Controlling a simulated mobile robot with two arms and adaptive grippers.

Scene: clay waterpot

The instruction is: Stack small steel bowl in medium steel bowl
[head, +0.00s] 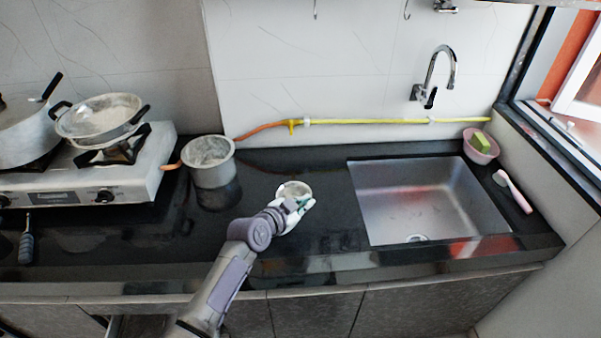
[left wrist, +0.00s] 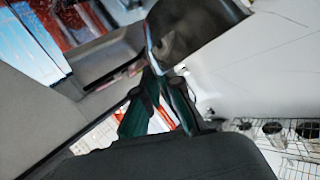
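A small steel bowl (head: 293,188) is at the tip of my left gripper (head: 303,204), over the dark counter just left of the sink. In the left wrist view the bowl (left wrist: 190,28) shows as a dark curved metal shape. The fingers of my left gripper (left wrist: 158,75) come together at its edge and pinch it. A wider round steel vessel (head: 213,177) stands upright on the counter to the left, apart from the gripper. It is the likely medium steel bowl, but I cannot tell for sure. My right gripper is not in view.
A white gas stove (head: 140,180) with a large pot (head: 25,135) and a two-handled pan (head: 100,118) is at the left. The sink (head: 425,200) is at the right, with a pink bowl (head: 481,147) and a brush (head: 513,190) beyond it. The counter between vessel and sink is mostly clear.

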